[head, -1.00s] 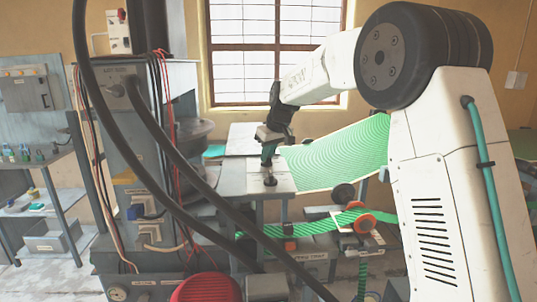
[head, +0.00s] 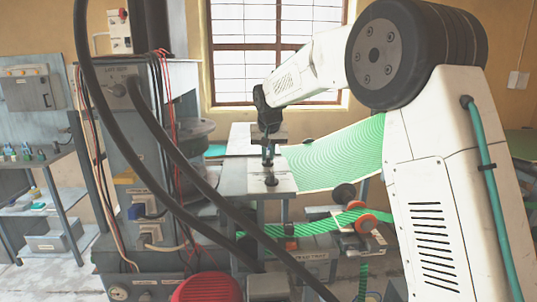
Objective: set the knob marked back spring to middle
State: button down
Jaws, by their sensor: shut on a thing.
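My gripper (head: 268,160) points down over the far part of a pale metal top plate, right of the grey machine column. It is shut on a small knob there, mostly hidden by the fingers. A second black knob (head: 271,181) stands clear on the same plate (head: 284,184), nearer to me and just below the gripper in the picture. The markings on the plate are too small to read, so I cannot tell which knob is marked back spring or where its pointer stands.
A green striped sheet (head: 340,155) slopes off the plate to the right. Thick black hoses (head: 180,160) cross in front of the grey machine column (head: 130,150). A green belt with orange-rimmed wheels (head: 365,222) lies below. A red ribbed motor (head: 206,288) is at the bottom.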

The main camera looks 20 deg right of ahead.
dwell(0.3)
jog(key=c, duration=1.5)
grip_release()
jog(key=shift+o, duration=0.2)
jog(key=v, duration=0.7)
jog(key=shift+r, duration=0.4)
jog(key=shift+s, duration=0.15)
